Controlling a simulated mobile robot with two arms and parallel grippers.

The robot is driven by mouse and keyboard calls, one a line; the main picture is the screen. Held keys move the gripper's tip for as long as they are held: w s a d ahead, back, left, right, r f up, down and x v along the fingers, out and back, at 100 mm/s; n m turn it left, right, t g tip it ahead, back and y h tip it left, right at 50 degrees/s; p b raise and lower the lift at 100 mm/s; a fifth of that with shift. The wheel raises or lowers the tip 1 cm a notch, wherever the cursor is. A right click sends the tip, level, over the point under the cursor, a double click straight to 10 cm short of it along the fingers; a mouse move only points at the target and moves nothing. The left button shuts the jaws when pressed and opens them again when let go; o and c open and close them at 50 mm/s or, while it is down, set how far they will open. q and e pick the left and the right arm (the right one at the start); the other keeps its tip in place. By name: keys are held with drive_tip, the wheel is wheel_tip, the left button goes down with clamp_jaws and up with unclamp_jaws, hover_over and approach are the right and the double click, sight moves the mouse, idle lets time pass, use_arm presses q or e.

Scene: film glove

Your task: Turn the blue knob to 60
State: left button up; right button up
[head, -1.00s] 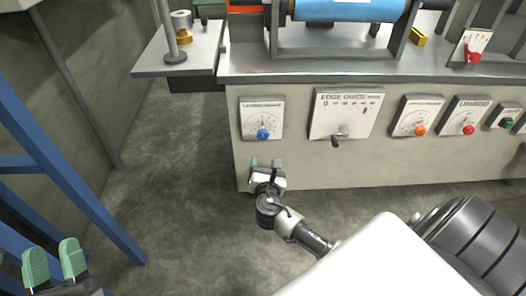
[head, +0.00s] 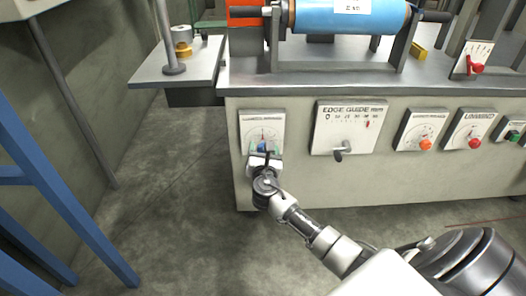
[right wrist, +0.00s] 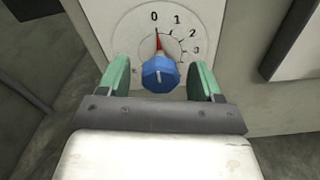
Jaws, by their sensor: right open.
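The blue knob (right wrist: 160,76) sits on a white dial plate (right wrist: 125,15) with the numbers 0, 1, 2 and 3 readable in the right wrist view. A red pointer above the knob points close to 0. In the head view the knob (head: 262,146) is partly covered by my right gripper (head: 263,154). My right gripper (right wrist: 161,80) is open, with one green finger on each side of the knob. A gap shows between the knob and each finger. My left gripper is out of view.
To the right on the same panel are the edge guide plate (head: 349,128) with a dark handle, an orange knob (head: 426,144) and a red knob (head: 474,143). Above is a metal worktop with a blue roller (head: 345,17). Blue posts (head: 60,185) stand at left; floor between is clear.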

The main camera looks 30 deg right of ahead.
drive_tip(key=shift+w+d, duration=0.3)
drive_tip(key=shift+w, duration=0.2)
drive_tip(key=c, duration=0.9)
drive_tip(key=shift+m, duration=0.3)
